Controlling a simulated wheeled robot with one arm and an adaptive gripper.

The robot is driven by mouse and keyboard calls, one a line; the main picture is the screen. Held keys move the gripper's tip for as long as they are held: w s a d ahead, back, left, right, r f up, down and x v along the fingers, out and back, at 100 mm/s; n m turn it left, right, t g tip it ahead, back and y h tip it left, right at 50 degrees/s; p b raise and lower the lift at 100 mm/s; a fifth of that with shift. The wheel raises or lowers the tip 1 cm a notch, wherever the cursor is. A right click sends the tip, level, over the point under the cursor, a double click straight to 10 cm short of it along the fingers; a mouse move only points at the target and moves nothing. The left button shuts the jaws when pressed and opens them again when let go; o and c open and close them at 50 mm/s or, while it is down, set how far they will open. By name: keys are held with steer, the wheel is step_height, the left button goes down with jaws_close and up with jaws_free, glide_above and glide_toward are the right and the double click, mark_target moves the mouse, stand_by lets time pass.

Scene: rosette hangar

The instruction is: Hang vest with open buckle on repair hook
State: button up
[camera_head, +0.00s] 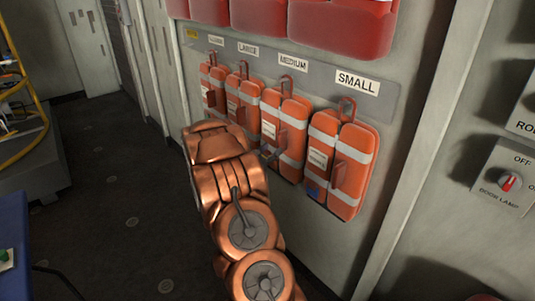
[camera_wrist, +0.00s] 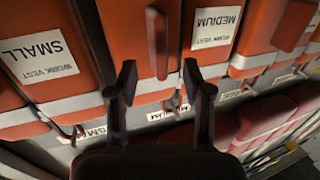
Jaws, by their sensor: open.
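Several orange vests with pale stripes hang from red hooks in a row: the small vest (camera_head: 355,138) at right, the medium vest (camera_head: 295,122), the large vest (camera_head: 250,90) and a fourth (camera_head: 219,74) at far left. A small blue patch shows at the small vest's lower left; I cannot tell whether it is a buckle. A yellow label (camera_head: 191,34) at the row's left end is unreadable, and no hook is clear under it. My gripper (camera_wrist: 160,82) is open and empty in front of the medium vest (camera_wrist: 230,58). The small vest (camera_wrist: 40,88) is at left there.
Red packs (camera_head: 345,22) sit above the label strip. A lamp switch panel (camera_head: 507,178) is on the wall at right. A yellow-railed structure (camera_head: 28,125) and a blue surface (camera_head: 14,235) stand at left. The dark floor (camera_head: 115,190) between is clear.

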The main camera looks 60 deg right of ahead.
mark_target(278, 143)
steer(key=shift+d+p, duration=0.3)
steer(key=shift+d, duration=2.25)
jaws_close()
steer(key=shift+w+r, duration=0.15)
steer(key=shift+r, duration=0.05)
